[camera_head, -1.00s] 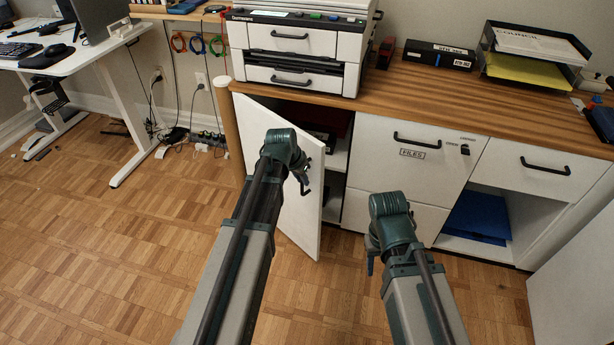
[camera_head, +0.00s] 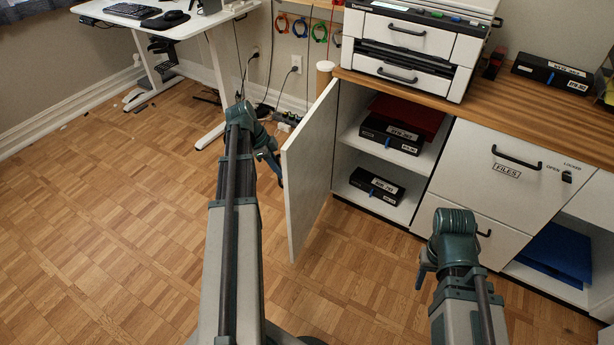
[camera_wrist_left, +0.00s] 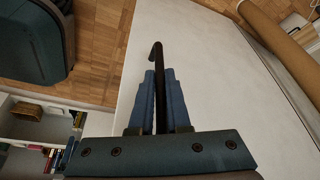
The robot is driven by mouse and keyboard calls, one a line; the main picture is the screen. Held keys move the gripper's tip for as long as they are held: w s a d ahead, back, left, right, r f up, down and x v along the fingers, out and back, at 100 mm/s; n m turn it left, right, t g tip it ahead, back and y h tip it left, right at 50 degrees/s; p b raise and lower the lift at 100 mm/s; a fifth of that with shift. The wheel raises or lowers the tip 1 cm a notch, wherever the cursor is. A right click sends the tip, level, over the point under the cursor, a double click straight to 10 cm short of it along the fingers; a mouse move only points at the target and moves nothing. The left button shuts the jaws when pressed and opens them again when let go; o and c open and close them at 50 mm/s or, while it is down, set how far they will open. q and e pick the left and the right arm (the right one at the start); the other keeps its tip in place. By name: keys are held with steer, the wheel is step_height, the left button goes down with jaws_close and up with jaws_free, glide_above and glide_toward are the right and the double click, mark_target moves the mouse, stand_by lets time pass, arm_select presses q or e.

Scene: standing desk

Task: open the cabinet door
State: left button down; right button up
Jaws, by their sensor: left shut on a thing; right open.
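The white cabinet door (camera_head: 309,170) stands wide open, swung out to the left of its compartment. The compartment's two shelves (camera_head: 348,132) are in plain view. In the left wrist view the door's white face (camera_wrist_left: 205,60) fills the middle, with the black handle (camera_wrist_left: 156,55) between my fingers. My left gripper (camera_wrist_left: 160,98) is shut on that handle.
Black file boxes (camera_head: 392,134) and a red item (camera_head: 412,113) lie on the shelves. A printer (camera_head: 415,42) stands on the wooden top. A white desk (camera_head: 180,28) is at the back left.

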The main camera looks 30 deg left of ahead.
arm_select(q)
steer(key=w+a, duration=0.1)
steer(key=a, duration=1)
steer(key=shift+w, duration=0.2)
steer(key=c, duration=0.9)
jaws_free()
steer(key=shift+r, duration=0.1)
steer(key=p+v, duration=1.2)
steer(key=v, duration=0.1)
steer(key=shift+s+r+p, duration=0.1)
steer(key=shift+r+p, duration=0.2)
steer(key=shift+p, duration=0.1)
